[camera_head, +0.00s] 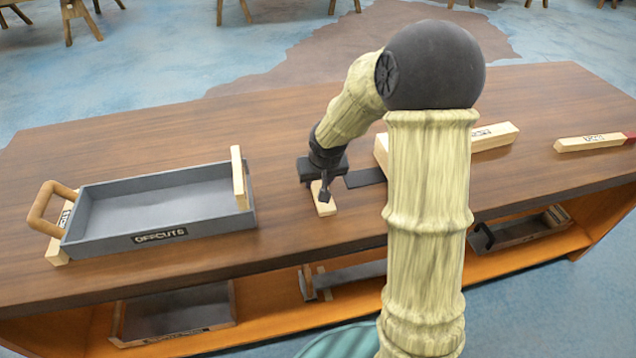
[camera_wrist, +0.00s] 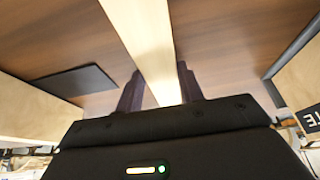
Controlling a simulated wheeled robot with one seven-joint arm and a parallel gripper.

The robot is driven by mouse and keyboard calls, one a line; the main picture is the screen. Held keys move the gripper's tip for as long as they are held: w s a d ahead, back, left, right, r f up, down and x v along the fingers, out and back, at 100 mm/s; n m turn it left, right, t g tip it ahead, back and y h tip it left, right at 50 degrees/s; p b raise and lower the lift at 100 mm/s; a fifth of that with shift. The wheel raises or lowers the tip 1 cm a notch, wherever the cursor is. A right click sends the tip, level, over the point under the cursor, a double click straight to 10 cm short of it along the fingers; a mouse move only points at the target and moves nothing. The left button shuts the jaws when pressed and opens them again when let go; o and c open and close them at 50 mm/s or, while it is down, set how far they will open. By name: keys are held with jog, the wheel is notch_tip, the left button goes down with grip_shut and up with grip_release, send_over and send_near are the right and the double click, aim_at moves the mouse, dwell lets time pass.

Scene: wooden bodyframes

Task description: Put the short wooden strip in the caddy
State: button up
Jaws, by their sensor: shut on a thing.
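A short pale wooden strip (camera_head: 325,208) is under my gripper (camera_head: 324,193) at the middle of the bench, at or just above the top. In the wrist view the strip (camera_wrist: 150,45) runs between the two dark fingers, and my gripper (camera_wrist: 160,90) is shut on it. A grey open tray (camera_head: 160,234) labelled OFFCUTS, with a wooden loop handle at its left end, stands left of my gripper. Its floor looks empty. I cannot tell whether this tray is the caddy.
A dark flat plate (camera_head: 366,177) lies right of my gripper. A long pale beam (camera_head: 494,136), partly behind my arm, and a red-ended bar (camera_head: 590,142) lie farther right. An upright wooden piece (camera_head: 239,178) is at the tray's right end. Trays (camera_head: 175,320) sit on the lower shelf.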

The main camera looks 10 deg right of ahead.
aim_at(319, 184)
jog(key=shift+r, duration=0.1)
notch_tip(319, 184, up, 10)
jog(key=p, duration=0.3)
jog(key=shift+w, duration=0.15)
dwell(0.6)
